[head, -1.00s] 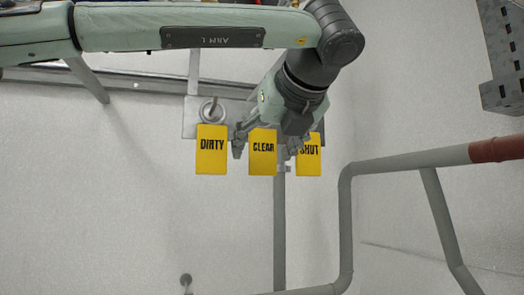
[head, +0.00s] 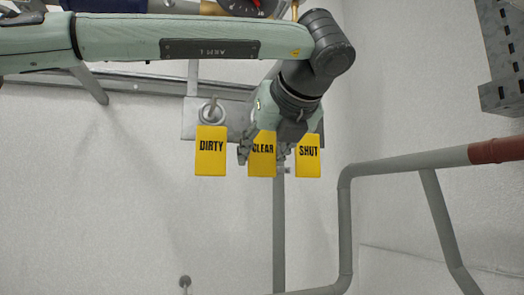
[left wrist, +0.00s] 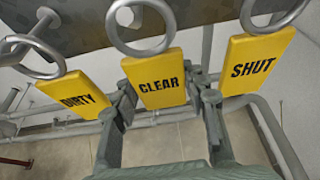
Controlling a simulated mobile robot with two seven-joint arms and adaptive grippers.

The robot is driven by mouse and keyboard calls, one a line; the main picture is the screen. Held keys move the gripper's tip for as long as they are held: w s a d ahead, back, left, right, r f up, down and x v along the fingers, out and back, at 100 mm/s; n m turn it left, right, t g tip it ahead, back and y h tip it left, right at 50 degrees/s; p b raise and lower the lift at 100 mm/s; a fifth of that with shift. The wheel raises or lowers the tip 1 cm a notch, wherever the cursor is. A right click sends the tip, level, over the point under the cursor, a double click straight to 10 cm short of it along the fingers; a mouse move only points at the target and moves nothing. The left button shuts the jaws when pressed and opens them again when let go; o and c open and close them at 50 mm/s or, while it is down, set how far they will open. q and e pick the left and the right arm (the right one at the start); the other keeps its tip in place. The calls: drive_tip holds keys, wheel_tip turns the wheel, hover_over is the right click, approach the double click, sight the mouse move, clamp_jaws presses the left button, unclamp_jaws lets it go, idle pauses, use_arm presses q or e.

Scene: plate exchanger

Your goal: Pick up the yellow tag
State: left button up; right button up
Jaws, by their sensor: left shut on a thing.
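Three yellow tags hang in a row from metal rings on a grey plate. The tag marked CLEAR (head: 262,160) is in the middle. The tag marked DIRTY (head: 211,152) hangs to its left and the tag marked SHUT (head: 309,158) to its right. My left gripper (head: 265,154) is shut on the CLEAR tag, one finger at each side edge. In the left wrist view the CLEAR tag (left wrist: 157,82) lies between the two fingers, below its ring (left wrist: 140,28). My right gripper is not in view.
The grey plate (head: 190,120) carries the rings behind the tags. A grey pipe (head: 345,220) with a red-brown section (head: 495,150) runs at the right. A perforated grey bracket (head: 500,60) is at the upper right.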

use_arm(q)
drive_tip(key=shift+r, duration=0.2)
drive_tip(key=s+d, duration=0.2)
drive_tip(key=s, duration=0.3)
drive_tip(key=s+d, duration=0.1)
drive_tip(key=s, duration=0.5)
drive_tip(key=s+d+r, duration=0.1)
drive_tip(key=s+d, duration=0.1)
drive_tip(key=s, duration=0.4)
drive_tip(key=shift+s+d+p, duration=0.1)
drive_tip(key=shift+d+p, duration=0.2)
drive_tip(key=shift+a, duration=0.1)
drive_tip(key=shift+w+a+r, duration=0.1)
drive_tip(key=shift+w+a, duration=0.8)
drive_tip(key=shift+w, duration=1.95)
drive_tip(key=shift+w+a+f, duration=0.1)
drive_tip(key=shift+w+a, duration=0.8)
drive_tip(key=shift+w, duration=1.9)
drive_tip(key=shift+w+a+r, duration=0.1)
drive_tip(key=shift+w+a, duration=0.8)
drive_tip(key=shift+w, duration=1.95)
